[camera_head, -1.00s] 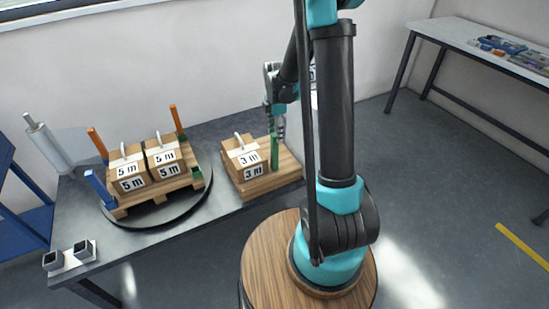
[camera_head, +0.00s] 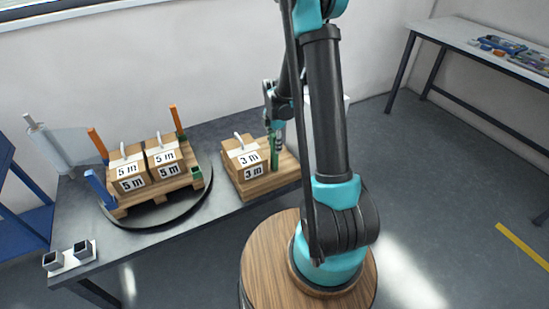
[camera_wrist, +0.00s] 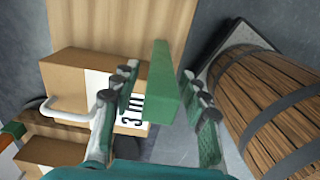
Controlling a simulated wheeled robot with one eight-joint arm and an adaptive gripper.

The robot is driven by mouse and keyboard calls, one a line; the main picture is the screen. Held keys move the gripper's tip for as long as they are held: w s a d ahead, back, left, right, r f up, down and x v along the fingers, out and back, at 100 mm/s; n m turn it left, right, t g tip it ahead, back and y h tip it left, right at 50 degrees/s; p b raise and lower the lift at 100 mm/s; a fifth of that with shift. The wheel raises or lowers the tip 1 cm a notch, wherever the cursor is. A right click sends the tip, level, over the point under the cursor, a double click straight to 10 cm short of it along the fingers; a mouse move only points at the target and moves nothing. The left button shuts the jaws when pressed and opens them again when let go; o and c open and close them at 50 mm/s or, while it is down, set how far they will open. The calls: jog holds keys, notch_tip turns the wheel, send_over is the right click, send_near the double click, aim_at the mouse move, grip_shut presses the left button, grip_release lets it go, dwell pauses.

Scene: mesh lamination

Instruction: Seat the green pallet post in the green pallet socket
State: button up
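The green pallet post (camera_head: 274,160) stands upright on the right wooden board, beside the 3 m box. My gripper (camera_head: 277,140) is over it from above. In the wrist view the post (camera_wrist: 160,86) is between the two fingers of my gripper (camera_wrist: 163,108), which are apart with gaps visible on both sides. The green pallet socket (camera_head: 196,174) is at the front right corner of the loaded pallet (camera_head: 160,192) and looks empty. My arm covers part of the area right of the post.
The pallet carries several 5 m boxes (camera_head: 162,158) on a round black turntable (camera_head: 150,215). Orange posts (camera_head: 176,120) and a blue post (camera_head: 98,186) stand at its other corners. The 3 m box (camera_head: 246,160) has a white handle. Table between turntable and board is clear.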

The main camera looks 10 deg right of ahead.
grip_shut()
jog(key=shift+r, duration=0.15)
